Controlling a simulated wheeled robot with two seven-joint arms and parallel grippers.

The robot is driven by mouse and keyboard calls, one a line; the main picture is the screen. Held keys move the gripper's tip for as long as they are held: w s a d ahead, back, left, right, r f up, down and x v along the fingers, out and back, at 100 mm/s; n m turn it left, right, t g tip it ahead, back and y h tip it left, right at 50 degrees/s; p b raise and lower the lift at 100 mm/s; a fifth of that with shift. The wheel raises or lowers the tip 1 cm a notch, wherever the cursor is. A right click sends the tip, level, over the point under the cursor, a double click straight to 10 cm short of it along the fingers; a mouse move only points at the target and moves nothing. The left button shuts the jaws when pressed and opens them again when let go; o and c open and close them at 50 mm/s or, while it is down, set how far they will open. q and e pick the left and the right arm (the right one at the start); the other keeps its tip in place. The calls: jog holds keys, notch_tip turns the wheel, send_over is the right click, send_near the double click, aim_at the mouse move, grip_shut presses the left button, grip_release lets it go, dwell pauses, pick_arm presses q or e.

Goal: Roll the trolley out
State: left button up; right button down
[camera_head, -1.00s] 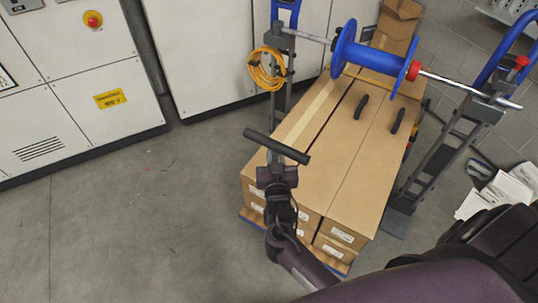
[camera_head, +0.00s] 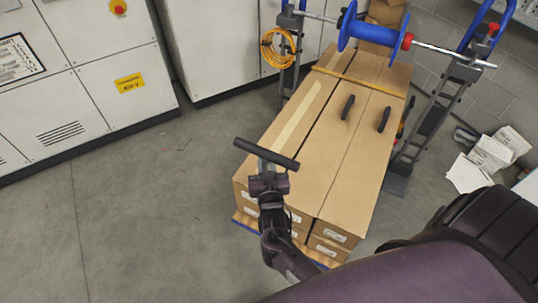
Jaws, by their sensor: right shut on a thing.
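The trolley is a low platform with a blue and wooden edge (camera_head: 248,223), mostly hidden under long brown cardboard boxes (camera_head: 310,130). A black T-shaped handle (camera_head: 266,154) stands up at its near left end. My right gripper (camera_head: 268,182) is shut on the handle's stem just below the crossbar. The stem below the gripper is hidden by my arm. My left gripper is not in view. The wheels are not visible.
A blue cable reel (camera_head: 372,32) hangs on a metal bar between two upright hand trucks; the right one (camera_head: 430,115) stands close to the boxes. White papers (camera_head: 480,165) lie on the right. Grey cabinets (camera_head: 85,70) line the left. The floor (camera_head: 150,220) on the left is clear.

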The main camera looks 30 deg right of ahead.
jog(key=shift+s+a, duration=0.35)
jog(key=shift+a, duration=0.35)
jog(key=shift+f, duration=0.1)
jog(key=c, duration=1.3)
grip_release()
jog(key=shift+s+a, duration=0.1)
jog(key=shift+c, duration=0.2)
jog(key=v, duration=0.7)
jog(key=shift+s, duration=0.35)
jog(key=shift+a, duration=0.1)
